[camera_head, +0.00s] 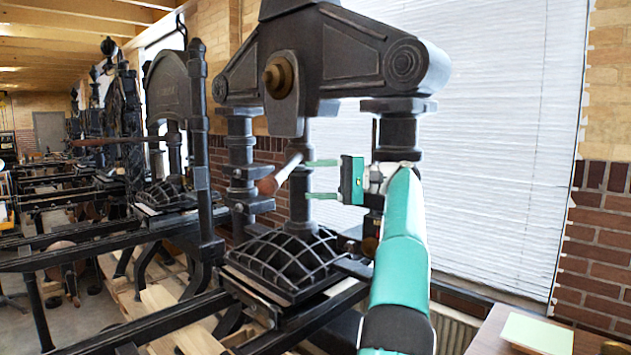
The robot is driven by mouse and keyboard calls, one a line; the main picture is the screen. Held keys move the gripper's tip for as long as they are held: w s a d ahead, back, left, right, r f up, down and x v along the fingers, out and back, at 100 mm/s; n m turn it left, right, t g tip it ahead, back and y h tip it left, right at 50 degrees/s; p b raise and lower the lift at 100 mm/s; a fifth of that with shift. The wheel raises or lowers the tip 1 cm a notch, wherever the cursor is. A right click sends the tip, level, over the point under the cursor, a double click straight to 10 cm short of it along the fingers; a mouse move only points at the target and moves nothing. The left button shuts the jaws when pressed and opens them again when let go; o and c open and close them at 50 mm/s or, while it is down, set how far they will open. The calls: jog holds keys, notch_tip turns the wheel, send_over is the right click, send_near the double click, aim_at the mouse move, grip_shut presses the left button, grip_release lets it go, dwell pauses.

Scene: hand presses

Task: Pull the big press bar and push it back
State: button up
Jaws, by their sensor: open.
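The big press (335,60) is a black iron hand press in the middle of the view. Its press bar (283,174) is a short-looking pale rod with a brown wooden handle end (267,186), slanting down to the left in front of the central column. My gripper (308,180) is green and points left, with one finger above the other. It is open and empty. Its fingertips are just right of the bar, near the column, and appear apart from the bar. The depth between fingertips and bar is hard to tell.
A ribbed black platen (285,262) lies below the bar, with long rails (150,325) running to the lower left. Other presses (175,110) stand in a row behind at left. A table with a pale pad (537,334) is at lower right. A blind-covered window is behind.

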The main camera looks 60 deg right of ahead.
notch_tip(320, 180, up, 3)
jog(key=w+a+m+t+h, duration=0.1)
jog(key=a+m+t+h, duration=0.1)
jog(key=m+t+h, duration=0.2)
jog(key=m+h, duration=0.6)
jog(key=h, duration=0.4)
send_near(281, 182)
jog(key=w, duration=0.4)
jog(key=w+d, duration=0.1)
jog(key=w, duration=0.3)
jog(key=w+d, duration=0.1)
jog(key=w, duration=0.4)
jog(key=shift+d, duration=0.15)
jog(key=shift+s, duration=0.1)
grip_shut()
